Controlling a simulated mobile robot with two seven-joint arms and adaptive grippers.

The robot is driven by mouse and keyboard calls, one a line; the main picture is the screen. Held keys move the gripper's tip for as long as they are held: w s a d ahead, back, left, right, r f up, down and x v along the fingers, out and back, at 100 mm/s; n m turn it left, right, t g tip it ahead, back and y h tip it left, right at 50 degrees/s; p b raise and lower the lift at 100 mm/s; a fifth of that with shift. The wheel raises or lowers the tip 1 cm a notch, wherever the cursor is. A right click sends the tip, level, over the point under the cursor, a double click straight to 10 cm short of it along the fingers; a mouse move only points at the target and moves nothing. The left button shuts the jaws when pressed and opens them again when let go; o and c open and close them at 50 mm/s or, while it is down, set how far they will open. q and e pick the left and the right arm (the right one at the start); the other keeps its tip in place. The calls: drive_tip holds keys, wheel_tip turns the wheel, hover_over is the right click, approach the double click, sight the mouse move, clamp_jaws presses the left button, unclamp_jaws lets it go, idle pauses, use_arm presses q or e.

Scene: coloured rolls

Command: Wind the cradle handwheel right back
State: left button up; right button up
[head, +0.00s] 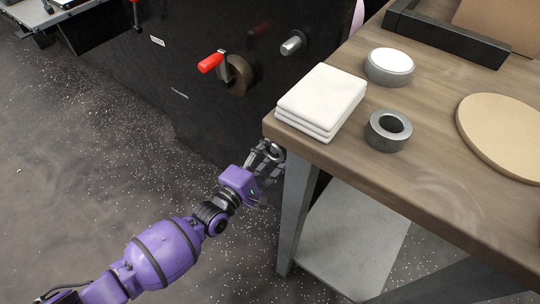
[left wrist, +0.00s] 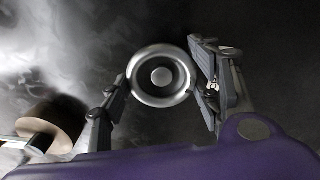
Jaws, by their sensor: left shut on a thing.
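The handwheel (left wrist: 161,76) is a small, pale metal wheel with a round hub, on a dark face. In the left wrist view it sits between the two fingers of my left gripper (head: 266,157), which is shut on it. In the head view the gripper is low against the black machine face, just left of the table's near corner. The fingers hide most of the wheel there. My right gripper is in neither view.
A red-handled lever (head: 211,62) on a brown disc and a metal knob (head: 293,43) stick out above my gripper. Open floor lies left.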

use_arm(q)
drive_tip(key=n+b, duration=0.1)
drive_tip(key=n, duration=0.2)
drive_tip(key=shift+f+b, duration=0.15)
drive_tip(key=shift+b, duration=0.2)
drive_tip(key=n+b, duration=0.2)
drive_tip(key=n, duration=0.1)
drive_tip(key=shift+n, duration=0.3)
drive_tip(key=n+b, duration=0.3)
drive_tip(key=n, duration=0.1)
drive_tip(key=shift+n+b, duration=0.3)
drive_tip(key=n+b, duration=0.1)
drive_tip(key=n, duration=0.1)
drive_tip(key=shift+w+a+n, duration=0.1)
drive_tip(key=shift+n, duration=0.8)
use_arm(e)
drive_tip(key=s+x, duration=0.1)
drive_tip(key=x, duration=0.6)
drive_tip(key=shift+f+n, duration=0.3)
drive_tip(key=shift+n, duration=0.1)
use_arm(q)
drive_tip(key=shift+n, duration=0.5)
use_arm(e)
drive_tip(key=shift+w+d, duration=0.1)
use_arm(q)
drive_tip(key=shift+n, duration=0.3)
